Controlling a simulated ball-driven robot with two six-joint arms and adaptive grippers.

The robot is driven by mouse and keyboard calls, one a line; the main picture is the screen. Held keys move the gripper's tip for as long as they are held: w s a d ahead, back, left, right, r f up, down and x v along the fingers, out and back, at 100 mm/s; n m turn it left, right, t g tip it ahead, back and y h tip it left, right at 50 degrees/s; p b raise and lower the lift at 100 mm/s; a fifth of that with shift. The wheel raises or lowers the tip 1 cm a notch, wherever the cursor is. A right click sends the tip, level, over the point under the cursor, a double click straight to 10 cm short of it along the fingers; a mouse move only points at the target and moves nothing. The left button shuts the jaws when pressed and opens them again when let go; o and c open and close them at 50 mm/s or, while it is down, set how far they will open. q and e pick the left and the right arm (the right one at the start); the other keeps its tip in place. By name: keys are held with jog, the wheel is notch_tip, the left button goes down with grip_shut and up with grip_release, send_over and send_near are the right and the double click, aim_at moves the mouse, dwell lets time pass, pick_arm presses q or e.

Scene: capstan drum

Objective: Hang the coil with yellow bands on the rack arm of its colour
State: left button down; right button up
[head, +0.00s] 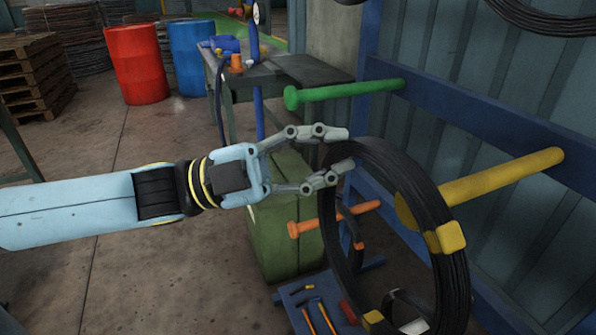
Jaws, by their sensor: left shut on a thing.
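The black coil with yellow bands (455,275) hangs upright from my left gripper (345,151), which is shut on its upper left rim. One yellow band (445,237) shows on its right side and another (374,318) low down. The yellow rack arm (500,177) sticks out from the wall rack at the right. Its flanged tip shows inside the coil's opening, and the coil's right side crosses in front of the arm. I cannot tell whether the tip is through the ring or behind it. My right gripper is not in view.
A green rack arm (345,92) is above, and an orange one (335,218) shows partly through the ring. A green cabinet (285,215) stands behind. Tools lie on a blue surface (292,298) below. Another dark coil (540,18) is at top right.

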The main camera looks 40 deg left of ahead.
pick_arm(q)
jog(key=w+d+f+b, duration=0.2)
jog(key=w+d+b, duration=0.1)
jog(key=w, duration=0.4)
jog(key=w+d+f+b, duration=0.2)
jog(key=w+d+b, duration=0.1)
jog(key=w, duration=0.5)
jog(key=shift+d+b, duration=0.15)
jog(key=shift+b, duration=0.15)
jog(key=shift+f, duration=0.35)
dwell(0.4)
jog(key=c, duration=1.2)
grip_release()
jog(key=shift+o, duration=0.3)
jog(key=shift+f, duration=0.15)
jog(key=v, duration=1.2)
